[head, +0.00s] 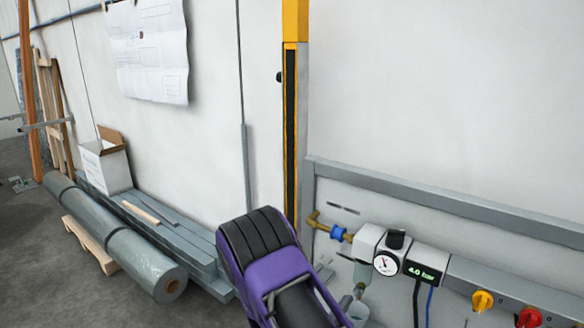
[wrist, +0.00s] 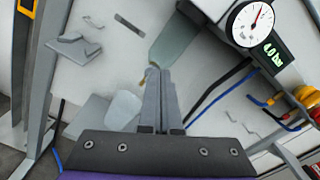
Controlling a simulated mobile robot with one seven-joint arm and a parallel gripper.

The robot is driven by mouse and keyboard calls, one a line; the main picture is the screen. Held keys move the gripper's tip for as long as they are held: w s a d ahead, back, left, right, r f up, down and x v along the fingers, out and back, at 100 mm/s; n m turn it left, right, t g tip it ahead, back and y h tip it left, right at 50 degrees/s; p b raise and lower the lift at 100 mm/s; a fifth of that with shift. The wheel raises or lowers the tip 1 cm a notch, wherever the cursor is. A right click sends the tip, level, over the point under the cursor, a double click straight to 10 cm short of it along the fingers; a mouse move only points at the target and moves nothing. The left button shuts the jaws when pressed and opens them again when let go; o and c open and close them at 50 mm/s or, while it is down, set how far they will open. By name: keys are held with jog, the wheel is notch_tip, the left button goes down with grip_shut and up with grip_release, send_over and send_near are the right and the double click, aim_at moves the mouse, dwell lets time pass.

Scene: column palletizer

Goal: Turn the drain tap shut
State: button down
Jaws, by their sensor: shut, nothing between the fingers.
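My gripper (wrist: 153,73) is shut and empty, its two grey fingers side by side in the wrist view. Their tips are close to the lower end of the clear grey-green filter bowl (wrist: 176,43). A small brass-coloured bit (wrist: 146,83) shows just left of the tips. It seems to be the drain tap, mostly hidden by the fingers, so I cannot tell its angle or whether they touch it. In the head view the bowl (head: 362,272) hangs under the regulator, and my purple arm covers the area to its left.
A pressure gauge (head: 386,264) and a 4.0 bar display (head: 424,271) sit on the wall unit. Yellow (head: 482,300) and red (head: 529,317) knobs are to the right. A pale cup (wrist: 122,109) is left of my fingers. Black and blue hoses hang nearby.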

aim_at(357, 287)
jog(key=shift+x, duration=2.3)
jog(key=shift+f, duration=0.35)
